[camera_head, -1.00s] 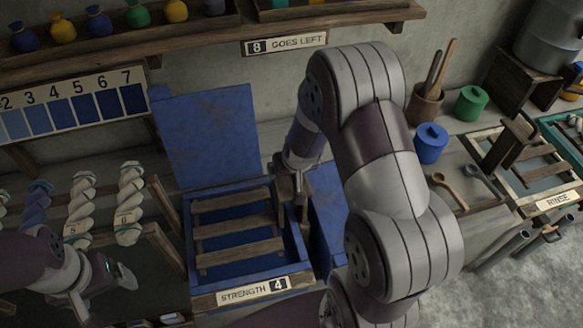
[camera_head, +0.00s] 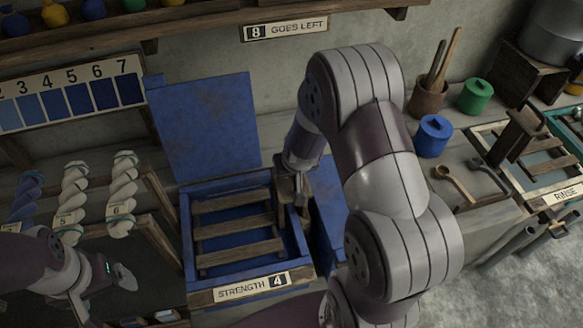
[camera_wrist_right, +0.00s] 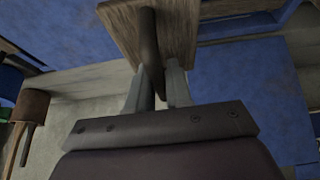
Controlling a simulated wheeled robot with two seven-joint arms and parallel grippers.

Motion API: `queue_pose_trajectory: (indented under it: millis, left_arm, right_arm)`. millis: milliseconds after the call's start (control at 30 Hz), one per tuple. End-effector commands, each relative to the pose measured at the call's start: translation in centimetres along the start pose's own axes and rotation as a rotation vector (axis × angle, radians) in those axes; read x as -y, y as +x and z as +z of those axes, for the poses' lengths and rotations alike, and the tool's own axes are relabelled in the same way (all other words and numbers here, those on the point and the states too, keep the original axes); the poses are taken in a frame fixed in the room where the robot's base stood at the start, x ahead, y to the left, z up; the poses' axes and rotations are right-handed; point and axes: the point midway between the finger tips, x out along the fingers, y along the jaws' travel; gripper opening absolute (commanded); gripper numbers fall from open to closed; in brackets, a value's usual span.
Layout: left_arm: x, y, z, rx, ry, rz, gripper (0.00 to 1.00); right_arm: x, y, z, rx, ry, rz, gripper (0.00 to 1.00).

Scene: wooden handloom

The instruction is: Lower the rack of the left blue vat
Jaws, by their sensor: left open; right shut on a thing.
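The left blue vat (camera_head: 188,245) stands open, its blue lid (camera_head: 205,125) raised at the back and a "STRENGTH 4" label on its front. Its rack (camera_head: 235,226), a wooden frame with several slats, lies level inside the vat's walls. My right gripper (camera_head: 291,198) is at the vat's right side, pointing down. In the right wrist view, my right gripper (camera_wrist_right: 157,88) is shut on a dark handle (camera_wrist_right: 150,50) beside a wooden block. My left gripper (camera_head: 122,278) is open and empty at the lower left, away from the vat.
Another blue vat (camera_head: 328,215) stands close on the right, partly hidden by my right arm. White and blue yarn skeins (camera_head: 122,195) hang left of the vat. A blue pot (camera_head: 433,136), a ladle (camera_head: 452,182) and a rinse basin (camera_head: 560,180) are to the right.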

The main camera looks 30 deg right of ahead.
Motion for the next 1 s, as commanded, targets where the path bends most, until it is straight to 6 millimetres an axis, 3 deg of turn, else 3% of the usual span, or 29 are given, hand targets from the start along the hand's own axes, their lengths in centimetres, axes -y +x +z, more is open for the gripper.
queue_pose_trajectory:
  millis: [33, 100, 1000]
  left_arm:
    - [0.0, 1.4, 0.2, 0.000, 0.000, 0.000, 0.87]
    - [0.0, 2.3, 0.3, 0.000, 0.000, 0.000, 0.87]
    - [0.0, 13.3, 1.6, 0.000, 0.000, 0.000, 0.87]
  right_arm:
    - [0.0, 1.4, 0.8, 0.004, 0.000, 0.000, 0.00]
    - [0.0, 2.2, 1.2, 0.004, 0.000, 0.000, 0.00]
    - [0.0, 12.7, 6.3, 0.004, 0.000, 0.000, 0.00]
